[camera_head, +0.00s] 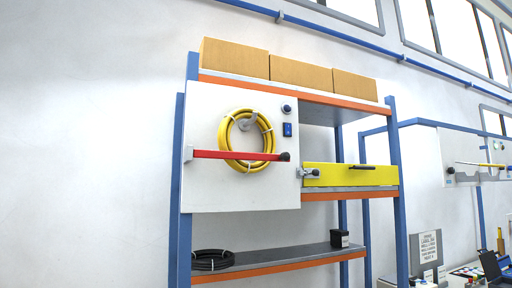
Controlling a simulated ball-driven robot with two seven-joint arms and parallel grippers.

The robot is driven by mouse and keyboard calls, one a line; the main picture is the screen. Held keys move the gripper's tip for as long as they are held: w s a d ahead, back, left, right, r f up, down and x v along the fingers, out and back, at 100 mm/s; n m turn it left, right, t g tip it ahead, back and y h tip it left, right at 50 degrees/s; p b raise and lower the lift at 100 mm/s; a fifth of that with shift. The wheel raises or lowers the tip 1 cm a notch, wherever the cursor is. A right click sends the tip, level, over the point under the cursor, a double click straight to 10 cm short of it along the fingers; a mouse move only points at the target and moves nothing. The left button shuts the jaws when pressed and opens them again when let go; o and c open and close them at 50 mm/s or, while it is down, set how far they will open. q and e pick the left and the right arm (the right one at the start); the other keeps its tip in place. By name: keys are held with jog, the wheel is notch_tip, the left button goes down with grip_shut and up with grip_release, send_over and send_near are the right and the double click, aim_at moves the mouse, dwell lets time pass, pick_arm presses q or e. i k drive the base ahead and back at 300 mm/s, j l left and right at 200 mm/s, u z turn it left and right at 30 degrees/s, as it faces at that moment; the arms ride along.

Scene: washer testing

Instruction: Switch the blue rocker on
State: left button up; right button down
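The blue rocker (288,129) is a small blue rectangular switch on the right part of a white panel (205,120). A dark round knob (287,108) sits just above it. The rocker is too small to tell whether it is on or off. Neither of my grippers shows in the head view.
A coiled yellow hose (224,134) hangs on the panel behind a red bar (225,155). A yellow drawer (335,175) with a dark handle is to the right. The blue-and-orange rack holds boxes (300,73) on top and a black coil (212,260) below.

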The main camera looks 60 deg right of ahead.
aim_at(287, 127)
jog(key=z, duration=2.05)
jog(key=i+l+z, duration=0.2)
jog(key=i+l, duration=0.15)
jog(key=i+l+z, duration=0.15)
jog(key=i+l, duration=0.15)
jog(key=i, duration=0.2)
jog(key=i+j+z, duration=0.3)
jog(key=i+j, duration=0.25)
jog(key=i, duration=0.1)
